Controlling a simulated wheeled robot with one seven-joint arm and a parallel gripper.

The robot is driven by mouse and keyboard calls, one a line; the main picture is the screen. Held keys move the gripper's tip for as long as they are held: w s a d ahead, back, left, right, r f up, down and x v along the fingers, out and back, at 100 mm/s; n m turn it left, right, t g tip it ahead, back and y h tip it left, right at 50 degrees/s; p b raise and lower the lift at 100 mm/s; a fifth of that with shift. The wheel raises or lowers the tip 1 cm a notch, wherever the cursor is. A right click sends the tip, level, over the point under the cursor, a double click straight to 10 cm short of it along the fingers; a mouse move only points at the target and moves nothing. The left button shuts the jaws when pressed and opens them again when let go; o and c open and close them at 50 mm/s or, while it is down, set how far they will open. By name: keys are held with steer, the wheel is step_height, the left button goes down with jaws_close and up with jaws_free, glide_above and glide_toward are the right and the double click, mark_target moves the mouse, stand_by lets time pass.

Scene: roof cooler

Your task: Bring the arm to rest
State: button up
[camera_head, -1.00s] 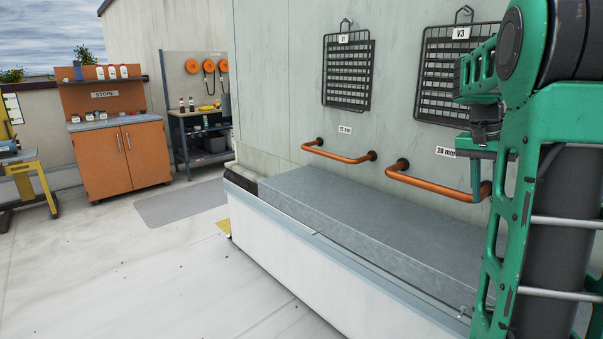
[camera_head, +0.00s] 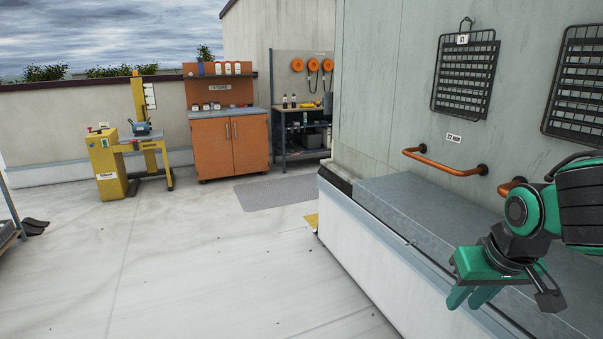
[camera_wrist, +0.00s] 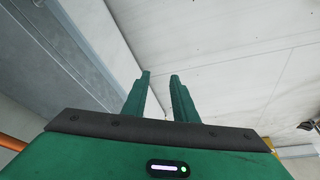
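My gripper (camera_head: 469,299) is at the lower right of the head view, in front of the cooler's long grey top (camera_head: 425,215), with its green fingers pointing down. In the wrist view my gripper (camera_wrist: 160,75) shows two green fingers with a gap between them and nothing held. Behind them are the pale roof floor (camera_wrist: 235,100) and the cooler's side. My arm is bent and comes in from the right edge of the head view.
Orange pipe handles (camera_head: 445,166) and dark grilles (camera_head: 465,78) are on the cooler wall at right. An orange cabinet (camera_head: 230,148), a shelf bench (camera_head: 303,140) and a yellow machine stand (camera_head: 105,165) are at the back.

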steer(key=s+d+m+g, duration=0.2)
steer(key=s+d+m, duration=0.1)
steer(key=s, duration=0.4)
steer(key=s+d+f+m+g, duration=0.1)
steer(key=s+d+m+g, duration=0.1)
steer(key=s+d, duration=0.4)
steer(key=shift+s+d+f+m, duration=0.25)
steer(key=shift+s+m, duration=0.15)
steer(key=shift+s, duration=0.8)
